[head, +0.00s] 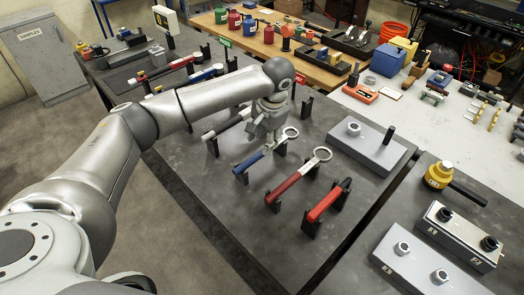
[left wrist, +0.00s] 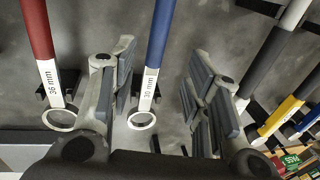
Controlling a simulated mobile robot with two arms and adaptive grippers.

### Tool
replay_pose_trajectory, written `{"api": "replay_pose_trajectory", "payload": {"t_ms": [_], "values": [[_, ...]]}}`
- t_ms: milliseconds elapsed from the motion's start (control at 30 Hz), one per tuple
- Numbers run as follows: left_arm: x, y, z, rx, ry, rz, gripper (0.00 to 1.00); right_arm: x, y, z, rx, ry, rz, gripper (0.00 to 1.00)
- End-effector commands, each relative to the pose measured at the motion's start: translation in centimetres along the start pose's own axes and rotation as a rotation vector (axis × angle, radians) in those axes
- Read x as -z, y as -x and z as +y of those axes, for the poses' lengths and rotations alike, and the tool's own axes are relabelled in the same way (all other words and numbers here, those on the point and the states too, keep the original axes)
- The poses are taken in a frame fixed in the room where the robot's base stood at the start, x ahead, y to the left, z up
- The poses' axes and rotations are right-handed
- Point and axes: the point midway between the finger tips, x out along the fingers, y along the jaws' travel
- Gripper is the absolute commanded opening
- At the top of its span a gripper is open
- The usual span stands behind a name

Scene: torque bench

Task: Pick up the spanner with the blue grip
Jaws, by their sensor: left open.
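The spanner with the blue grip (head: 248,162) rests on black holders on the dark bench, its ring end toward the back right. In the left wrist view this spanner (left wrist: 158,40) runs down the middle, with a "30 mm" label and its ring near the bottom. My left gripper (head: 265,132) is over the spanner, near its shank and ring end. It is open; its grey fingers (left wrist: 160,85) appear on either side of the spanner, with gaps. It partly hides the spanner in the head view. My right gripper is not in view.
A red-grip spanner (head: 283,188) marked 36 mm lies beside it, then a red-handled tool (head: 323,205). A dark-grip tool (left wrist: 265,60) lies on the other side. A grey block (head: 368,147) stands to the right. The bench front is clear.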

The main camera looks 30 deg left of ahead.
Motion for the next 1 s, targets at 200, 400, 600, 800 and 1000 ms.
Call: {"api": "replay_pose_trajectory", "payload": {"t_ms": [200, 400, 600, 800, 1000], "values": [[-0.4, -1.8, 0.1, 0.0, -0.001, -0.004, 0.44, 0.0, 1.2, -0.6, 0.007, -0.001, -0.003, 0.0], [-0.6, -4.8, 0.3, 0.0, 0.0, -0.001, 0.44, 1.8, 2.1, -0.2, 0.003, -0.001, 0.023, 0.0], [-0.5, -5.6, 0.3, 0.0, -0.001, 0.002, 0.44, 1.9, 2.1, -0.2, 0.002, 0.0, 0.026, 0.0], [-0.5, -5.6, 0.3, 0.0, -0.001, 0.002, 0.34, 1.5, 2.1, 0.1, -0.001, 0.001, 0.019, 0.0], [-0.5, -5.5, 0.3, 0.0, -0.001, 0.002, 0.08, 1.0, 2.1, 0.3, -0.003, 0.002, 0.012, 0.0]]}}
